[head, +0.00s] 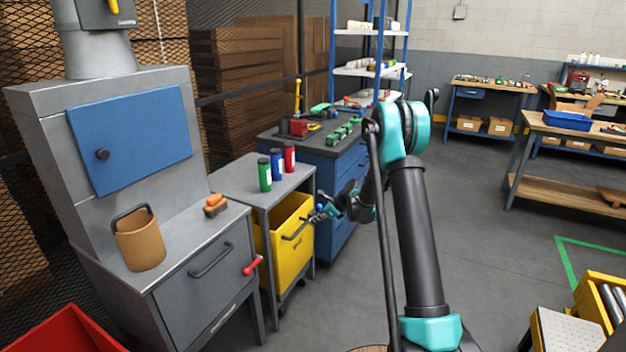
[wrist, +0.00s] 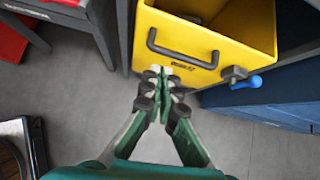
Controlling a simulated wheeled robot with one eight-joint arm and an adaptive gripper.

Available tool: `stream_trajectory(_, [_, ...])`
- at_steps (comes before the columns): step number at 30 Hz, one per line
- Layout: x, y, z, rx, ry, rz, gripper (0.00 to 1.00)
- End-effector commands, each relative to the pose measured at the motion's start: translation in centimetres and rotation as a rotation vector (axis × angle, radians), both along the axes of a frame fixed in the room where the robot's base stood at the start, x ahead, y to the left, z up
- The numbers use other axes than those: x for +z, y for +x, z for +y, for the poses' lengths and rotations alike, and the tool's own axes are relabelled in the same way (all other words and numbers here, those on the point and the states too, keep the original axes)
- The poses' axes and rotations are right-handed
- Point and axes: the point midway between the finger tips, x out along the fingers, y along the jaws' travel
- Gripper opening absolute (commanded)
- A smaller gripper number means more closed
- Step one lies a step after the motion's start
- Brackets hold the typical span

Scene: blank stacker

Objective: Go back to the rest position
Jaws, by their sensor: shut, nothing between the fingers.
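My arm rises in the middle of the head view and reaches away to the left. My gripper (head: 318,215) is in front of the yellow bin under the small grey table. In the wrist view my gripper (wrist: 164,72) is shut with its fingertips together and nothing between them. The yellow bin (head: 274,262) has a dark handle on its front and looks open at the top. In the wrist view the bin (wrist: 192,36) lies just beyond the fingertips, with its handle close above them; I cannot tell whether they touch.
Red, blue and green cylinders stand on the grey table (head: 238,178). A grey cabinet (head: 213,285) with a blue door (head: 130,140) and a brown mug-like container (head: 139,240) is at the left. A blue workbench (head: 345,165) stands behind. The floor (head: 490,240) right of my arm is clear.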

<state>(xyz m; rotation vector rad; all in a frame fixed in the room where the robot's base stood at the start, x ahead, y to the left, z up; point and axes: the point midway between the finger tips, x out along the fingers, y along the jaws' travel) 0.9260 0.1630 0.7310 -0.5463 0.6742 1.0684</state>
Motion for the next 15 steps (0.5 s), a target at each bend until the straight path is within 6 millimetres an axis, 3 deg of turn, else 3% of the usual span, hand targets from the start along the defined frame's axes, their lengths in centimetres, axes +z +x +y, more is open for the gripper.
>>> stream_trajectory(6, [4.9, -5.1, -3.2, 0.197, -0.187, -0.163, 0.00])
stream_trajectory(15, [9.9, -13.9, -7.9, 0.518, -0.463, -0.362, 0.00])
